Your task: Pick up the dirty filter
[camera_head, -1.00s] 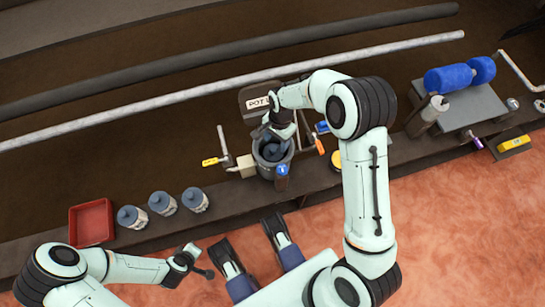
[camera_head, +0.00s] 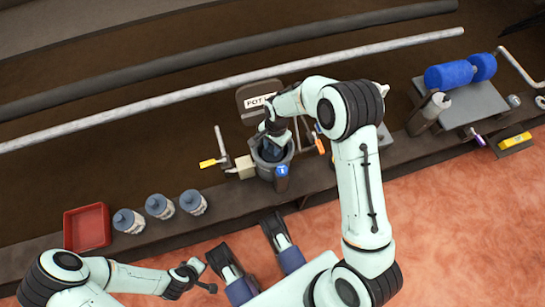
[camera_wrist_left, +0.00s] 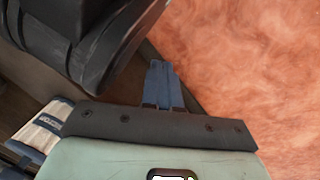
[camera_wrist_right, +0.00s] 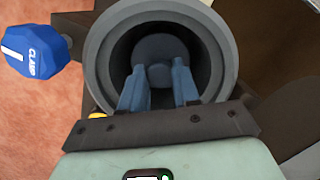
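A grey round pot (camera_head: 274,174) stands on the bench and also shows from above in the right wrist view (camera_wrist_right: 97,58). Inside it is a dark blue-grey round piece (camera_wrist_right: 160,52), which looks like the dirty filter. My right gripper (camera_head: 271,143) reaches down into the pot's mouth. In the right wrist view its blue fingers (camera_wrist_right: 159,82) are spread, one on each side of the round piece; I cannot tell whether they touch it. My left gripper (camera_head: 211,288) is away from the pot, at the front left. In the left wrist view its fingers (camera_wrist_left: 160,68) are together and empty.
A blue clamp knob (camera_wrist_right: 35,52) is beside the pot. Several grey-capped canisters (camera_head: 160,206) and a red tray (camera_head: 87,227) are on the bench to the left. A yellow-handled lever (camera_head: 209,163) is left of the pot. A grey stand with blue rollers (camera_head: 449,76) is at the right.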

